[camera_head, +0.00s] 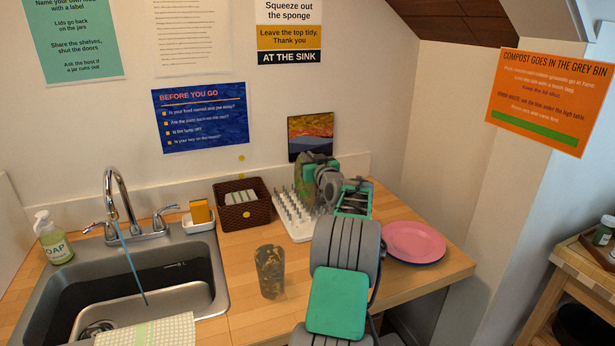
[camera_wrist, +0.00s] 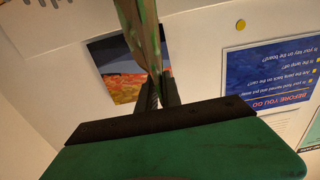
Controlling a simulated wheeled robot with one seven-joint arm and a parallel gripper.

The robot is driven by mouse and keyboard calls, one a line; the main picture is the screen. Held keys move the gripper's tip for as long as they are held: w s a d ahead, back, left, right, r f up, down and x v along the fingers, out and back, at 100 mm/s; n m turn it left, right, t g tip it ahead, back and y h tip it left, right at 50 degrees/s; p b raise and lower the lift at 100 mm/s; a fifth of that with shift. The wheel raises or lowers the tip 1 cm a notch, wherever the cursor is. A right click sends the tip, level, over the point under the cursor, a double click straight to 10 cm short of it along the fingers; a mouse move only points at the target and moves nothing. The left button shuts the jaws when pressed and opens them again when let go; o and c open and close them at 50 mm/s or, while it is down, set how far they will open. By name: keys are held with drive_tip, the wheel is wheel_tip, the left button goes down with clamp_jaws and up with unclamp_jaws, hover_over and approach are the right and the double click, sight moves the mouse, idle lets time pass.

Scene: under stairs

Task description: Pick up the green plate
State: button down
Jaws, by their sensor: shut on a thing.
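The green plate (camera_head: 304,176) stands on edge at the white peg rack (camera_head: 283,222), mottled green and brown. My gripper (camera_head: 322,178) is at its right side and shut on it. In the wrist view the plate (camera_wrist: 140,28) shows nearly edge-on, running up from between the fingers of my gripper (camera_wrist: 157,92). My wrist and arm hide part of the plate and rack in the head view. I cannot tell whether the plate's lower edge still touches the rack.
A brown basket (camera_head: 243,212) stands left of the rack and a patterned tumbler (camera_head: 269,272) in front. Stacked plates, pink on top (camera_head: 414,241), lie to the right. The sink (camera_head: 150,275) is at left. A wall with a small picture (camera_head: 310,136) rises close behind.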

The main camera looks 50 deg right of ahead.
drive_tip(key=shift+r, duration=0.1)
drive_tip(key=shift+d+r, duration=0.1)
drive_tip(key=shift+r, duration=0.4)
wheel_tip(320, 180, up, 3)
drive_tip(key=shift+s+r+b, duration=0.1)
drive_tip(key=shift+s+b, duration=0.05)
drive_tip(key=shift+b, duration=0.25)
drive_tip(key=shift+r, duration=1.4)
drive_tip(key=b+v, duration=0.5)
drive_tip(key=v, duration=1.3)
drive_tip(key=shift+b, duration=0.3)
drive_tip(key=c, duration=2)
unclamp_jaws()
drive_tip(key=shift+f, duration=0.1)
drive_tip(key=shift+c, duration=0.2)
clamp_jaws()
